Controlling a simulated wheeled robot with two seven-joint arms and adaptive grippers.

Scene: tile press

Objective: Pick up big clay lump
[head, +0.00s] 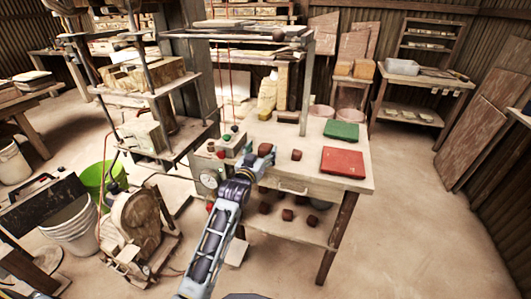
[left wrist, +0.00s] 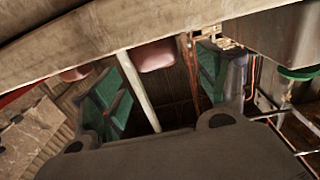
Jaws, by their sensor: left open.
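Small reddish-brown clay lumps lie at the workbench (head: 350,180). One lump (head: 297,155) sits on the bench top, just right of my left gripper. Another brown lump (head: 265,149) shows right at the gripper's tip, partly covered by it. Which is the big one I cannot tell for sure. My left gripper (head: 262,158) is open over the front left part of the bench top. I see no lump held between its fingers. In the left wrist view no clay lump can be made out. My right gripper is not in view.
A green slab (head: 341,130) and a red slab (head: 343,162) lie on the bench's right side. More lumps (head: 287,214) rest on the lower shelf. A control box (head: 231,143) and a gauge (head: 209,180) are left of my gripper. Open floor lies to the right.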

